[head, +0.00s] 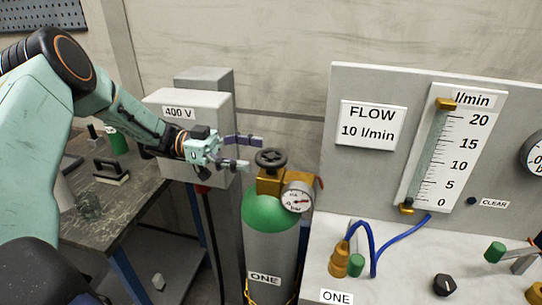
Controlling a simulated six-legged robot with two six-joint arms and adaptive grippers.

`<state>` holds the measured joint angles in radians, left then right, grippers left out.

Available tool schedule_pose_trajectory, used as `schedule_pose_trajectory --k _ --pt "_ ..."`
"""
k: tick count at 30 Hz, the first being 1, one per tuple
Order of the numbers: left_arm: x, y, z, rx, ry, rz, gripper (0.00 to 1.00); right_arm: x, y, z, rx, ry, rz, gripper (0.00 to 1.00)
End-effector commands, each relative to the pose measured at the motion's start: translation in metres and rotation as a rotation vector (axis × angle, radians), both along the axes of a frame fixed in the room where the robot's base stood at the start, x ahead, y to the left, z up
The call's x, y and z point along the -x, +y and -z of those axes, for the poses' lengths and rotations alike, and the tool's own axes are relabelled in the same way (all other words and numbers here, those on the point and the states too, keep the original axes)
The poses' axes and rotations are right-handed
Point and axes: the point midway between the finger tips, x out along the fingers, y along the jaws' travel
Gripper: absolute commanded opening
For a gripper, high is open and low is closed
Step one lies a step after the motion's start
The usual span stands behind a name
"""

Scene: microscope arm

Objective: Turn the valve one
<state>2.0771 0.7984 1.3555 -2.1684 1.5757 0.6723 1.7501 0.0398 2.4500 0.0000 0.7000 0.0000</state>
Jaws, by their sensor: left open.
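Valve one appears as a black handwheel (270,160) on the brass fitting atop a green-shouldered gas cylinder (268,225) labelled ONE. A round pressure gauge (297,198) is mounted on the right of the fitting. My left gripper (250,153) comes in from the left, just left of the handwheel. Its two fingers are spread, with nothing seen between them. The fingertips look close to the wheel; I cannot tell whether they touch it. My right gripper is not in view.
A grey box labelled 400 V (195,105) stands behind my left gripper. A dark workbench (125,205) is on the left. On the right, a panel holds a FLOW 10 l/min sign (370,125), a flow tube (430,155) and a blue hose (376,255).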

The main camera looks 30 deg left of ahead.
Motion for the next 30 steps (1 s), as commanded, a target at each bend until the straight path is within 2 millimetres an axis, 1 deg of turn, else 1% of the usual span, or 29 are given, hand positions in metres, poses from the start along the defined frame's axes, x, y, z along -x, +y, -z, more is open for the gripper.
schedule_pose_trajectory --k 1,3,7,11,19,23,26,30 --pt "0.002 0.008 0.0 0.001 -0.001 -0.002 0.79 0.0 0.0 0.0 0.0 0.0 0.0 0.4" --pt "0.003 0.017 0.0 0.001 -0.001 -0.002 0.79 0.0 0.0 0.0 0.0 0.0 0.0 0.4" --pt "0.006 0.026 0.0 0.001 0.0 0.0 0.79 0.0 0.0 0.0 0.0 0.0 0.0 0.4" --pt "0.007 0.028 0.0 0.001 0.0 0.0 0.79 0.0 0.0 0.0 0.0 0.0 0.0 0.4" --pt "0.007 0.027 0.0 0.001 0.0 0.001 0.79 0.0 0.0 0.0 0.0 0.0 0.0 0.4" --pt "0.005 0.019 0.0 0.001 0.001 0.004 0.79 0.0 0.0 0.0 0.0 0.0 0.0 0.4" --pt "0.002 0.006 -0.001 0.001 0.0 0.004 0.79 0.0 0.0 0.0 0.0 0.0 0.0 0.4" --pt "-0.004 -0.017 -0.001 0.001 0.0 0.006 0.79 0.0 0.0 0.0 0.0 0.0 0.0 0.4"
